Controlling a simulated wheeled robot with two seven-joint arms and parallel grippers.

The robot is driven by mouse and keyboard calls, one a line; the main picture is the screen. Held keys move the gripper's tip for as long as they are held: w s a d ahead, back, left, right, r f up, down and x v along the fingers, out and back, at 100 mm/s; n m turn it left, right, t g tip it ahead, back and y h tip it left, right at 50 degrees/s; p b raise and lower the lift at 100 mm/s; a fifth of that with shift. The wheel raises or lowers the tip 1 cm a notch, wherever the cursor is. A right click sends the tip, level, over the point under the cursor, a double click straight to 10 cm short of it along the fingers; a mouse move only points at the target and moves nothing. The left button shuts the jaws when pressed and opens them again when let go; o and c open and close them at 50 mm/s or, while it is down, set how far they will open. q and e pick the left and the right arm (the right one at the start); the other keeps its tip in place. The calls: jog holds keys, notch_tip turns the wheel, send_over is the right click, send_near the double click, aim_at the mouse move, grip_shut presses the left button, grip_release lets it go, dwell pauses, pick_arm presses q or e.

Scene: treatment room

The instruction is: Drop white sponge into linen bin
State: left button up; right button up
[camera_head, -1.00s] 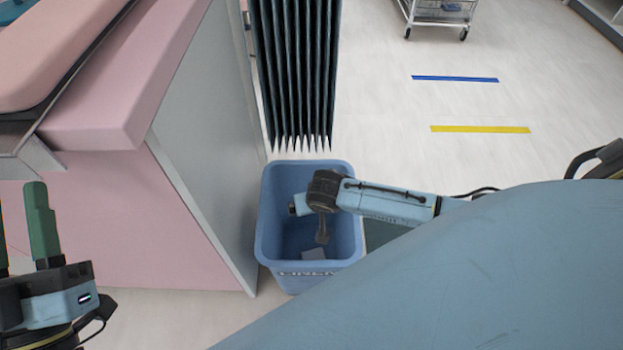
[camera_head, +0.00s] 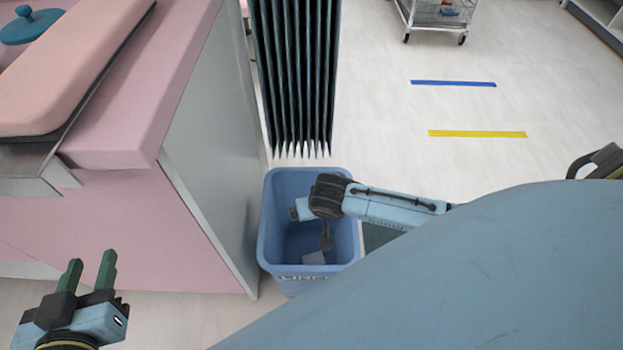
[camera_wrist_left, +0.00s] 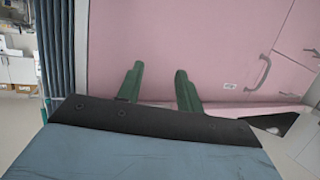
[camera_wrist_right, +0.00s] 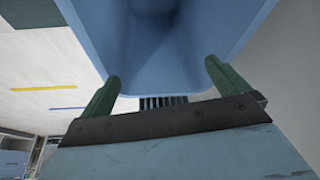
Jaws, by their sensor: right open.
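The blue linen bin (camera_head: 268,238) stands upright on the floor beside the pink cabinet, with partly readable lettering on its front. My right arm reaches over the bin. In the right wrist view my right gripper (camera_wrist_right: 162,72) is open with nothing between its fingers, and the bin's blue wall (camera_wrist_right: 165,40) fills the space beyond them. My left gripper (camera_head: 91,260) is open and empty at lower left, in front of the cabinet; its parted fingers also show in the left wrist view (camera_wrist_left: 157,78).
The pink cabinet (camera_head: 120,215) with a padded top (camera_head: 75,70) takes up the left. A dark pleated screen (camera_head: 292,75) stands just behind the bin. A wheeled cart (camera_head: 436,14) is far back. Floor with blue (camera_head: 453,84) and yellow (camera_head: 477,134) strips is clear at right.

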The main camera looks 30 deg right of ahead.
pick_arm(q)
jog(key=s+a+f+g+y+p, duration=0.3)
jog(key=s+a+f+g, duration=0.3)
jog(key=s+f+g, duration=0.5)
jog(key=shift+s+a+f+n+p, duration=0.2)
jog(key=shift+s+n+p, duration=0.2)
jog(key=shift+s+p, duration=0.3)
pick_arm(e)
jog(key=v, duration=0.7)
jog(key=shift+r, duration=0.3)
pick_arm(q)
jog(key=shift+d, duration=0.1)
pick_arm(e)
jog(key=shift+s+a, duration=0.1)
jog(key=shift+s, duration=0.05)
